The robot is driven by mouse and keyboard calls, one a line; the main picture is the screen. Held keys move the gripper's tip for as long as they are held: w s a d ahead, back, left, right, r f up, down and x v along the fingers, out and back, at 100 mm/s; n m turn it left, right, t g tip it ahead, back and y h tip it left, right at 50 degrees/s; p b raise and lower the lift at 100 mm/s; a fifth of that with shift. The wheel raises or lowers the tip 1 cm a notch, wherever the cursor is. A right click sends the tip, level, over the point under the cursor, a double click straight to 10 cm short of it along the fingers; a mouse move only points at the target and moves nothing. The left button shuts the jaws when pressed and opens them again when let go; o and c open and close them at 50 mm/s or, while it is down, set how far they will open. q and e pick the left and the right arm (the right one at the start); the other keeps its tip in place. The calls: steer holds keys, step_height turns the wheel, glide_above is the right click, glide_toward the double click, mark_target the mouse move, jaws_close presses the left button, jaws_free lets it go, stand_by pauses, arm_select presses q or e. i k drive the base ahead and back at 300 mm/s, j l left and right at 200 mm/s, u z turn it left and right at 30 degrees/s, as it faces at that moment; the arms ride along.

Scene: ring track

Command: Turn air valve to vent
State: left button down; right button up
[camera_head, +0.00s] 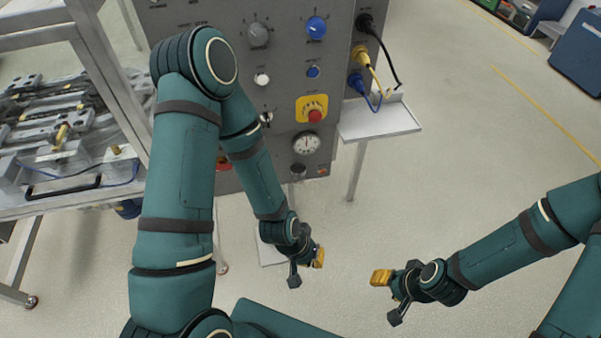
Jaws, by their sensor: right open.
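The grey control panel (338,80) stands at the top centre. A round gauge (306,143) sits low on it, with a small dark knob (298,170) just below. A red part (223,162) shows beside my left arm, partly hidden by it. The labels are too small to read, so I cannot tell which of these is the air valve. My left gripper (306,269) is open and empty, over the floor below the panel and apart from it. My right gripper (388,298) is open and empty, over the floor further right.
A yellow-backed red button (312,110), blue knob (316,27) and grey knob (258,34) are on the panel. A small shelf (380,118) with cables juts out right. A metal rack (60,150) with parts stands left.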

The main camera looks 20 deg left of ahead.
mark_target(222, 167)
steer(key=u, duration=1.4)
